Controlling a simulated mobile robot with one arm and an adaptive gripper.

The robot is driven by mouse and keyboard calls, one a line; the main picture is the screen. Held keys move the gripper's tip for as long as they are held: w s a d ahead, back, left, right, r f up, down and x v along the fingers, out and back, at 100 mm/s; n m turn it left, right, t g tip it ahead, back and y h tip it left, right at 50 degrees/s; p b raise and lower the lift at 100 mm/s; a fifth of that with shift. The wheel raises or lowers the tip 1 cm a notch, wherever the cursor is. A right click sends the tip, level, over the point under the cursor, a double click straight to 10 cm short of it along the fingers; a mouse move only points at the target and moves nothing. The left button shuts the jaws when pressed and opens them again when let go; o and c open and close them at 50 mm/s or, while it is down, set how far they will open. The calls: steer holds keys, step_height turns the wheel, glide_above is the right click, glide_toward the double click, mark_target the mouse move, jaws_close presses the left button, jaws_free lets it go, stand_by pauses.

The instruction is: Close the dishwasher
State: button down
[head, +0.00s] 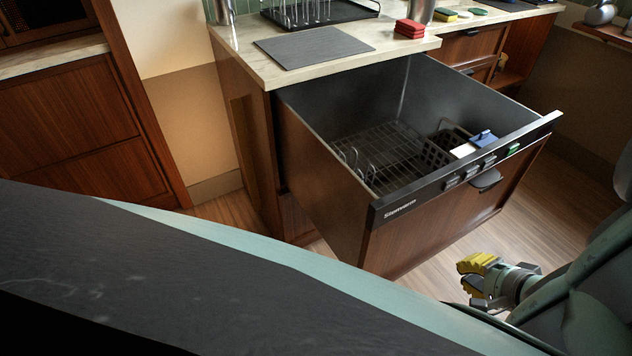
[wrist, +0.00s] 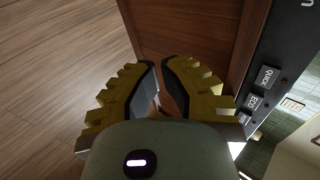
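The dishwasher (head: 440,222) is a wood-fronted drawer unit with a dark control strip along its top edge. It is pulled far out from under the counter. Its dark inside shows a wire rack (head: 385,155) and a basket.
The stone counter (head: 240,50) above holds a dark mat (head: 313,47), a dish rack (head: 318,14) and red sponges (head: 409,28). Wood cabinets (head: 75,135) stand at the left. The wooden floor (head: 535,215) in front of the dishwasher is clear around my gripper.

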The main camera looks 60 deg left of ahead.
steer(key=s+a+f+g, duration=0.1)
steer(key=s, duration=0.1)
steer(key=b, duration=0.6)
glide_toward(399, 249)
step_height(399, 249, down, 5)
steer(key=shift+n, duration=0.3)
steer(key=shift+w+a+r+p, duration=0.1)
steer(key=shift+a+p, duration=0.2)
steer(key=shift+a, duration=0.85)
steer(key=shift+w+a+p, duration=0.1)
steer(key=shift+a+p, duration=0.2)
steer(key=shift+a, duration=0.85)
